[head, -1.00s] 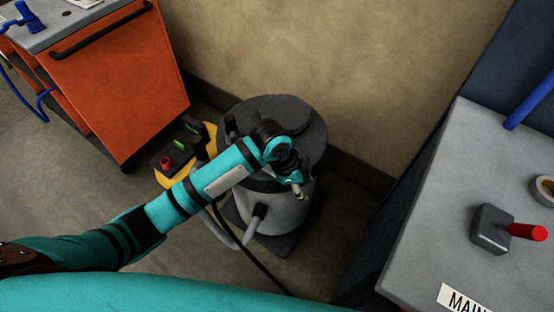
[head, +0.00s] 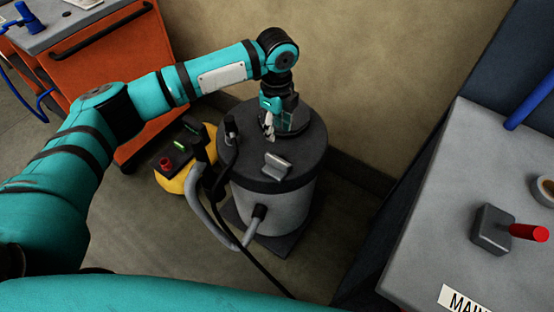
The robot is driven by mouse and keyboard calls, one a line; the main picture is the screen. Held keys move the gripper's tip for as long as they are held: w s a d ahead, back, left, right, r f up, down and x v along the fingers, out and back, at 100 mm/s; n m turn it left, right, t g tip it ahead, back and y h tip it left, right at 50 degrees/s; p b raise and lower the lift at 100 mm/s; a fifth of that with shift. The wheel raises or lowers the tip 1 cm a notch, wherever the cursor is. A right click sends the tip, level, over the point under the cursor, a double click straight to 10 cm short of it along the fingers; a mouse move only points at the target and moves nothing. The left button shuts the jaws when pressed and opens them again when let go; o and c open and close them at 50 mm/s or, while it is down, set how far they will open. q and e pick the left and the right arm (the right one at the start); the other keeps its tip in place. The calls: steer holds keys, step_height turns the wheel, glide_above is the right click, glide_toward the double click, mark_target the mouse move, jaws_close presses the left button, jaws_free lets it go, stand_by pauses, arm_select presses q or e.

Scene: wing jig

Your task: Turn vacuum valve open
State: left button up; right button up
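A grey drum-shaped vacuum unit (head: 272,205) stands on the floor against the wall, with a dark round lid. A small light grey handle (head: 278,165) sits on the front of the lid; it looks like the valve, though I cannot be sure. My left gripper (head: 269,127) points down over the back of the lid, behind the handle and apart from it. Its fingertips are small and partly overlapped, so I cannot tell whether they are open. Nothing is seen held in it. My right gripper is out of view.
A grey box with a red lever (head: 528,232) sits on the grey bench (head: 430,240) at right, near a "MAIN" label. A yellow unit (head: 176,180) with a red knob stands left of the drum. A hose and cable hang at its front. An orange cabinet (head: 108,75) stands at left.

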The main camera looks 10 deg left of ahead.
mark_target(277, 159)
arm_select(q)
step_height(277, 159, down, 15)
steer(key=shift+r, duration=0.15)
jaws_close()
stand_by(0.4)
